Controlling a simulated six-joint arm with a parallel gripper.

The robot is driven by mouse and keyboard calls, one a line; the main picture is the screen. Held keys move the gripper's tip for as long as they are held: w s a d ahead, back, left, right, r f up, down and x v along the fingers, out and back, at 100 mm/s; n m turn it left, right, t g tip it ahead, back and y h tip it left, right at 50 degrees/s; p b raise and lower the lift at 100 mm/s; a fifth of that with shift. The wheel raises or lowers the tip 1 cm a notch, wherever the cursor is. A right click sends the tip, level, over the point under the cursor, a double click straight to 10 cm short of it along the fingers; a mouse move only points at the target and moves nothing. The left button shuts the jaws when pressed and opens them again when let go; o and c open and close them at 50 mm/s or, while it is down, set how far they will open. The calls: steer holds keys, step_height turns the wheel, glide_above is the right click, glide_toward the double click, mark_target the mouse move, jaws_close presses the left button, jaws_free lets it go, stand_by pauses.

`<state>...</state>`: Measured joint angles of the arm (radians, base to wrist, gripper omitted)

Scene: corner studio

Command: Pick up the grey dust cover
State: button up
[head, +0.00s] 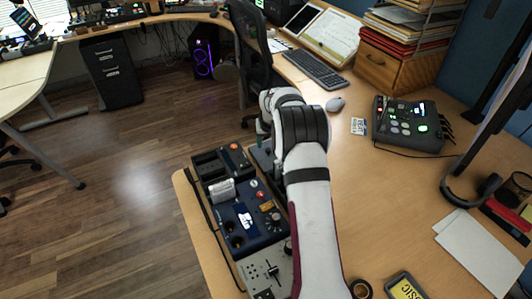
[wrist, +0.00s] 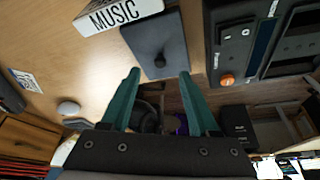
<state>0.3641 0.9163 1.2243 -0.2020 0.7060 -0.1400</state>
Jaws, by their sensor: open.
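The grey dust cover (wrist: 157,38) is a flat dark grey square with a small round knob in its middle. In the wrist view it lies on the wooden desk at the top centre, near the desk edge. In the head view only part of the cover (head: 262,160) shows, with my arm hiding the rest. My gripper (wrist: 160,72) is open, its two teal fingers apart and empty. The fingertips appear just below the knob in the wrist view; I cannot tell their height above the cover.
A white box marked MUSIC (wrist: 120,13) sits against or very close to the cover's left side. A dark control panel (wrist: 240,45) with an orange knob is to its right. In the head view, a mouse (head: 335,104) and keyboard (head: 315,68) lie beyond my arm. The desk's middle is mostly clear.

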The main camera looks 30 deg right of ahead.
mark_target(268, 150)
steer(key=x, duration=0.6)
steer(key=shift+w+d+f, duration=0.15)
steer(key=shift+w+f, duration=0.1)
steer(key=shift+w, duration=0.15)
jaws_close()
